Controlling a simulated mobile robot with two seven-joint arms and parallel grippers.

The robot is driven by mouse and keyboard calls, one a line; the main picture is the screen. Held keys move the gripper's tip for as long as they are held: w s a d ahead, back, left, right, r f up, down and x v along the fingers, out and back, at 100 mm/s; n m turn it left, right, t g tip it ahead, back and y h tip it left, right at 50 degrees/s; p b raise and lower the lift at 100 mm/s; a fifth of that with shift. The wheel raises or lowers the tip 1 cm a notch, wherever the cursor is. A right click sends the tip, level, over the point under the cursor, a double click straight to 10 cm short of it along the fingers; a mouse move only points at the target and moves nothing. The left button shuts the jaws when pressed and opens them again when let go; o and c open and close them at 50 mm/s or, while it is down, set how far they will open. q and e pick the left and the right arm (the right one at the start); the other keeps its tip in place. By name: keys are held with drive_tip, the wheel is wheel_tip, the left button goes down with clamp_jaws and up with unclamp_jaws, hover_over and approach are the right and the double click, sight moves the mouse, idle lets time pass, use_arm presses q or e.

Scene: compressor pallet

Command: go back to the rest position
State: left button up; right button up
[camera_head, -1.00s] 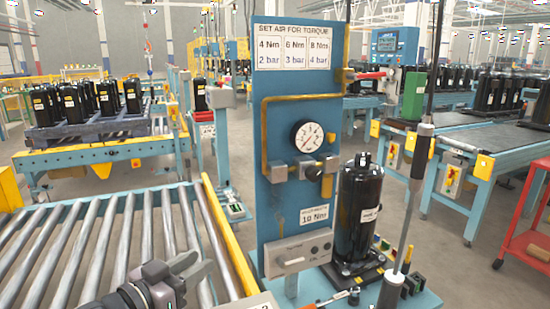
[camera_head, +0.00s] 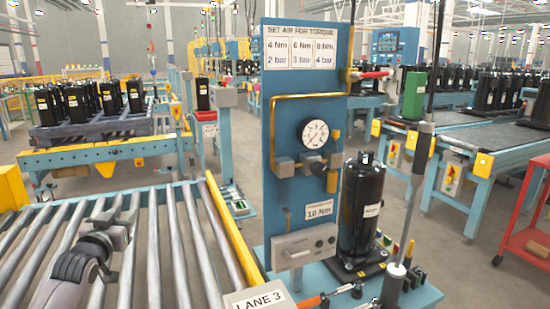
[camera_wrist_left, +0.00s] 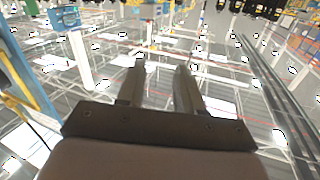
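My left gripper (camera_head: 122,214) is over the roller conveyor (camera_head: 172,262) at the lower left of the head view, clear of the blue torque panel (camera_head: 310,110). In the left wrist view its two fingers (camera_wrist_left: 162,75) stand apart with nothing between them. The fingers look small and partly foreshortened in the head view. My right gripper is not in view. A black compressor (camera_head: 360,205) stands upright on the blue bench right of the panel.
The panel carries a pressure gauge (camera_head: 313,133). A yellow rail (camera_head: 232,235) edges the conveyor, and a "LANE 3" sign (camera_head: 260,300) is in front. A screwdriver-like tool (camera_head: 408,205) hangs right of the compressor. A red cart (camera_head: 525,245) stands far right.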

use_arm(q)
drive_tip(key=s+d+f+m+g+h, duration=0.15)
drive_tip(key=s+d+f, duration=0.25)
drive_tip(key=s+f, duration=0.45)
drive_tip(key=s+d+f+m+g, duration=0.15)
drive_tip(key=s+d+f, duration=0.3)
drive_tip(key=f, duration=0.65)
drive_tip(key=s+d+f+g+h, duration=0.1)
drive_tip(key=s+d+f, duration=0.3)
drive_tip(key=s, duration=0.8)
drive_tip(key=s+d+f+n+g, duration=0.1)
drive_tip(key=s+d+f+g, duration=0.2)
drive_tip(key=s, duration=1)
wheel_tip(320, 180, down, 4)
drive_tip(key=shift+d+r+h, duration=0.25)
drive_tip(key=shift+d+h, duration=0.1)
